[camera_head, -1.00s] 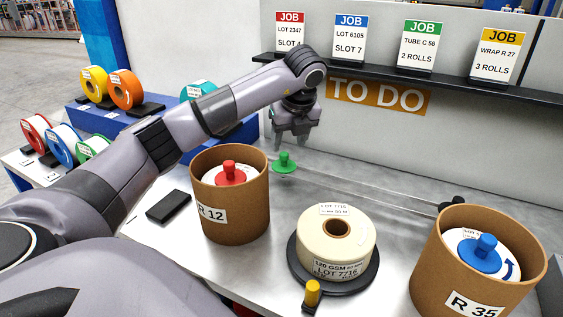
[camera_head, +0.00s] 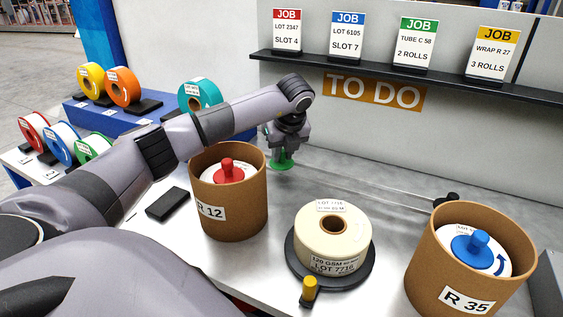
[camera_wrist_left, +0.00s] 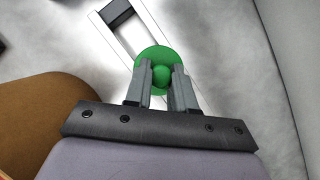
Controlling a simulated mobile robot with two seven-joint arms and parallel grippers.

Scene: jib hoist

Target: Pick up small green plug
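The small green plug (camera_head: 281,163) sits on the metal bench behind the R 12 tub, with a flat round flange and a knob on top. It also shows in the left wrist view (camera_wrist_left: 158,54). My left gripper (camera_head: 284,155) is down over the plug. In the left wrist view its two fingers (camera_wrist_left: 162,78) stand on either side of the knob, with a narrow gap that looks open. Whether the fingers touch the knob is hard to tell. My right gripper is not in view.
The brown R 12 tub (camera_head: 240,211) with a red plug (camera_head: 230,172) stands close in front of my left gripper. A cream roll (camera_head: 332,245) and the R 35 tub (camera_head: 440,270) stand to the right. A shelf (camera_head: 420,75) with job cards runs behind.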

